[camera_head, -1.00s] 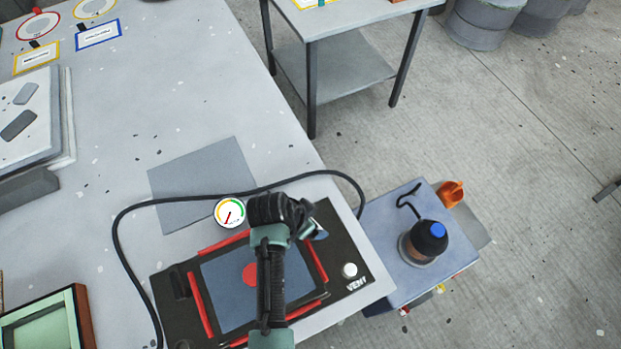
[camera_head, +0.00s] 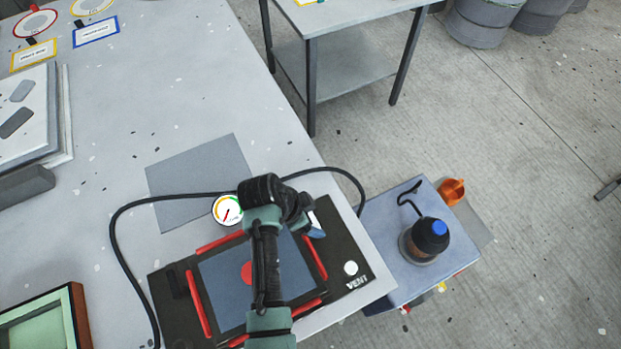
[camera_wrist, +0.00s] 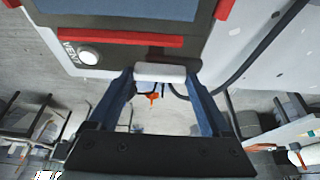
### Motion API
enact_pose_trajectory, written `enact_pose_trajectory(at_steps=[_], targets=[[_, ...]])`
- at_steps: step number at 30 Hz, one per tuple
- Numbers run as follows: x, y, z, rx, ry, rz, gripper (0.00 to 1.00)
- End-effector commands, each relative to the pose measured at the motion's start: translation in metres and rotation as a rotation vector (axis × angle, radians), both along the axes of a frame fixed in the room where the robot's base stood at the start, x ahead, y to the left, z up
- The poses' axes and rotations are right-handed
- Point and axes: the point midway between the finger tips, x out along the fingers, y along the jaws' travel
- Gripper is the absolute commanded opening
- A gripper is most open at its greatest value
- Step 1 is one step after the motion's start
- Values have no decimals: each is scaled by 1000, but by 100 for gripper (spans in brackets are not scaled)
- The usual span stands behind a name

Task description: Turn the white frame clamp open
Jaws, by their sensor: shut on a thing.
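The white frame clamp (camera_wrist: 160,72) lies as a short white bar between my fingertips at the edge of the black vacuum frame (camera_wrist: 105,58). In the wrist view my gripper (camera_wrist: 160,77) is closed on it, with one blue finger at each end. In the head view the black frame (camera_head: 345,245) lies on the table's front right corner, with red strips round a blue-grey panel (camera_head: 222,290) and a red disc. My arm covers part of the panel and most of the clamp there; my gripper (camera_head: 316,228) shows only partly, beside the frame's upper right.
A white vent knob (camera_head: 351,268) sits on the frame's right. A round gauge (camera_head: 227,210) and black hose (camera_head: 125,245) lie behind it.

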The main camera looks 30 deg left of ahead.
Motion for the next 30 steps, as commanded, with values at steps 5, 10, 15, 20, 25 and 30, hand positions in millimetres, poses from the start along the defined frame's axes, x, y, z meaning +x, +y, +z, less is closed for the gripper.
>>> enact_pose_trajectory(at_steps=[5,10,15,20,25,30], targets=[[1,0,1,3,-2,-3,99],[0,0,0,1,-1,-1,100],[-1,1,3,1,-1,-1,100],[-6,6,21,2,-3,2,100],[-16,15,53,3,-5,1,100],[-27,24,88,4,-7,1,100]])
